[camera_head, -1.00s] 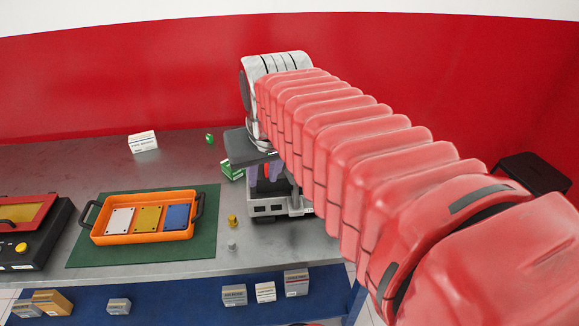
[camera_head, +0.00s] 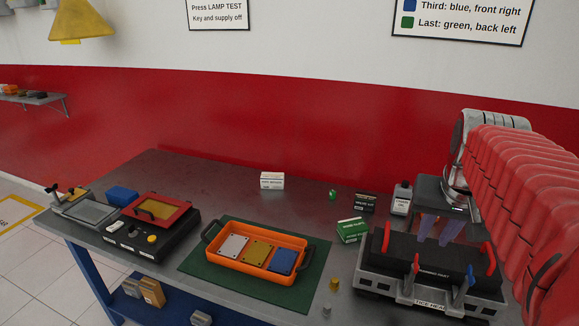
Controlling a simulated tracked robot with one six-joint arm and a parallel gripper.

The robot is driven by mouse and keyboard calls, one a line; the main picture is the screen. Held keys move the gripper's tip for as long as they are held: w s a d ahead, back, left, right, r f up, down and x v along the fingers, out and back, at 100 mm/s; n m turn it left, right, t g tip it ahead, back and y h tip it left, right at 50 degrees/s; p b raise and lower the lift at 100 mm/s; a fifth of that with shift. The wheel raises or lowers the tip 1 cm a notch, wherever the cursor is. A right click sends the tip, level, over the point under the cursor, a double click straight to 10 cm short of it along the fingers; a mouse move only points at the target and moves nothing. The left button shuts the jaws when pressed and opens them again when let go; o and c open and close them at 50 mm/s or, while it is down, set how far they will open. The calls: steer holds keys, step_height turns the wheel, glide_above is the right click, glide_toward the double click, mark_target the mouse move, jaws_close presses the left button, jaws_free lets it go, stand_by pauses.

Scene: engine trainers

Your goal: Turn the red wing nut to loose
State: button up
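A grey engine trainer (camera_head: 398,287) with a black cover (camera_head: 425,258) stands at the right end of the bench. Several upright coloured pieces stand around its cover: a red one at the back left (camera_head: 387,238), a red one at the front (camera_head: 415,270), a red one at the right (camera_head: 490,258) and a blue one at the front right (camera_head: 470,275). They are too small to tell which is the red wing nut or how it is turned. My gripper (camera_head: 437,232) hangs over the back of the cover. Its two purple fingers point down, apart, with nothing visible between them.
An orange tray (camera_head: 222,257) with several coloured plates lies on a green mat (camera_head: 205,268).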

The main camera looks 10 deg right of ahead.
glide_above(411, 273)
steer(key=f, duration=1.2)
steer(key=shift+s+d+f, duration=0.2)
steer(key=shift+d+f, duration=0.05)
steer(key=shift+c, duration=0.5)
jaws_close()
steer(key=shift+d, duration=0.15)
